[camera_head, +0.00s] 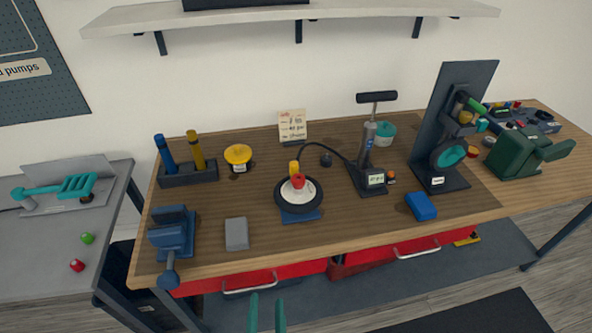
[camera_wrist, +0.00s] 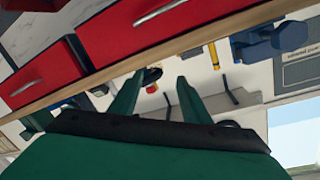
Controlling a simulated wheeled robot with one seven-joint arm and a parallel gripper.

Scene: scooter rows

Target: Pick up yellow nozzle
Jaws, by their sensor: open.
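A small yellow nozzle-like piece (camera_head: 294,168) stands upright at the wheel, just behind a red cap (camera_head: 298,181). The hose of the black pump runs toward it; whether they join is too small to tell. The dark wheel (camera_head: 281,202) with a white centre rests on a blue base. A taller yellow cylinder (camera_head: 196,150) stands in a dark holder at the left. My gripper (camera_head: 266,312) has teal fingers, open and empty, in front of the bench's front edge, well apart from the wheel. The fingers also show in the wrist view (camera_wrist: 157,84), with the wheel small between them.
The wooden bench (camera_head: 190,235) also bears a blue vise (camera_head: 172,237), a grey block (camera_head: 236,233), a yellow-lidded jar (camera_head: 238,156), the pump (camera_head: 367,150) and a blue block (camera_head: 421,206). Red drawers (camera_head: 250,280) sit below its front edge. A white shelf (camera_head: 350,13) hangs above.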

